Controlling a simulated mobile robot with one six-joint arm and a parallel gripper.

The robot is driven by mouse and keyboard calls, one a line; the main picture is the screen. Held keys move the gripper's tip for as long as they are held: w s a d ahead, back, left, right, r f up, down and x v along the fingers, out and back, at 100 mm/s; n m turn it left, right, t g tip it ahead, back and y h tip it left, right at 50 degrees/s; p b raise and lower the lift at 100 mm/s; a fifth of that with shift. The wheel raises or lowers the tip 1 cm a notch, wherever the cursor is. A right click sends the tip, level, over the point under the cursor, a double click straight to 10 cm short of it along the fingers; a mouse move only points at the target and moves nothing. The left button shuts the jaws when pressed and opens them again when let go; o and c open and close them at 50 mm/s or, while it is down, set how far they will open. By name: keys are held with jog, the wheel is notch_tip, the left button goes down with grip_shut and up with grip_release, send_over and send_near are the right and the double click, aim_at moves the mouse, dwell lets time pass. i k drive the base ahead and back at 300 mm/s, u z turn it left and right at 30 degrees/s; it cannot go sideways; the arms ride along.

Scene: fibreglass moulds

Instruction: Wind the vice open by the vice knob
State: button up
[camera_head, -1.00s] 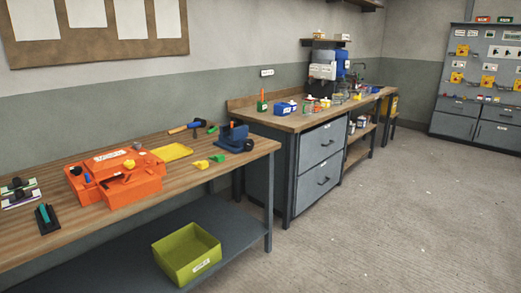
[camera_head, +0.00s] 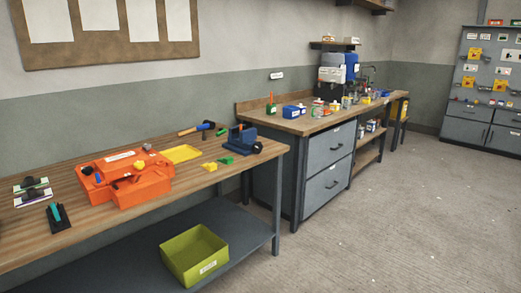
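A dark blue vice (camera_head: 241,139) stands at the right end of the near wooden bench, seen in the head view. A dark round knob (camera_head: 256,148) shows at its right side, close to the bench's end; it looks like the vice knob. How far the jaws stand apart is too small to tell. My gripper is not in view.
The near bench (camera_head: 30,243) also holds an orange mould (camera_head: 145,190), a yellow tray (camera_head: 181,154), a blue-handled hammer (camera_head: 196,128) and small yellow and green wedges. A green bin (camera_head: 195,257) sits on its lower shelf. Grey drawers (camera_head: 328,180) stand behind. The floor (camera_head: 400,220) at right is clear.

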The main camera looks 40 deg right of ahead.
aim_at(257, 148)
jog(key=z, duration=0.5)
jog(key=i, duration=0.95)
